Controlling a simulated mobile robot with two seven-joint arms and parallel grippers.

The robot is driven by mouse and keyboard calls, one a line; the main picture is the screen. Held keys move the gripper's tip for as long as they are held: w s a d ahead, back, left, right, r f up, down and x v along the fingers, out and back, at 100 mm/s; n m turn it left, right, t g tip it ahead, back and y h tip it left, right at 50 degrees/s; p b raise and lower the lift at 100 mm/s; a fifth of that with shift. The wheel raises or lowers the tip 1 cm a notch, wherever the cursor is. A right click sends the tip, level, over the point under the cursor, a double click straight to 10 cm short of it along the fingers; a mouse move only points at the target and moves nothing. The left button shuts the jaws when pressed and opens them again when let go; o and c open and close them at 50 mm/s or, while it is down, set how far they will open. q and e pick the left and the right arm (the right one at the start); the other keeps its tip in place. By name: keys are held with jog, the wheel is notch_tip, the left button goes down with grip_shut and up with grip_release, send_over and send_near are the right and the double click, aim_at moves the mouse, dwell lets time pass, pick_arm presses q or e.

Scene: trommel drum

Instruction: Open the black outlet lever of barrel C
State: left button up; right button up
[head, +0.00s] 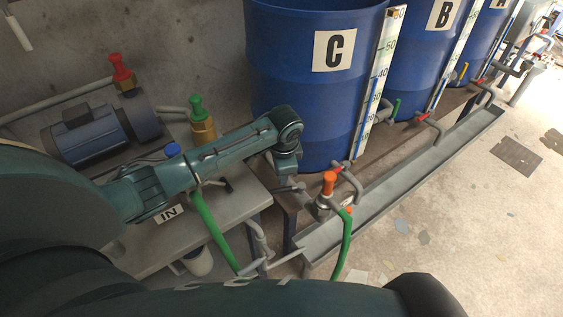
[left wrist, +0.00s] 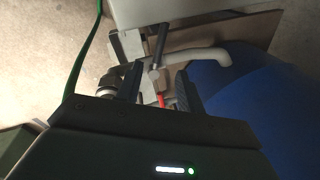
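Blue barrel C (head: 290,75) stands behind my left arm, with its label facing me. Its blue side also fills the right of the left wrist view (left wrist: 225,110). My left gripper (head: 290,182) is low at the barrel's front. In the left wrist view its two dark fingers (left wrist: 158,82) are apart, with outlet fittings showing between and beyond them. A black lever (left wrist: 160,43) stands out beside a pale bent outlet pipe (left wrist: 200,55), just beyond the fingertips. I cannot tell whether a finger touches it. A red part (left wrist: 161,100) shows between the fingers. My right gripper is out of view.
An orange-topped valve (head: 328,184) with a green hose (head: 345,245) stands close to the right of my left gripper. A grey trough (head: 400,180) runs along the barrels. A pump motor (head: 95,130) and green-handled valve (head: 198,110) are on the left bench.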

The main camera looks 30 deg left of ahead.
pick_arm(q)
notch_tip(320, 180, up, 2)
jog(key=shift+s+d+r, duration=0.1)
jog(key=shift+s+d, duration=0.05)
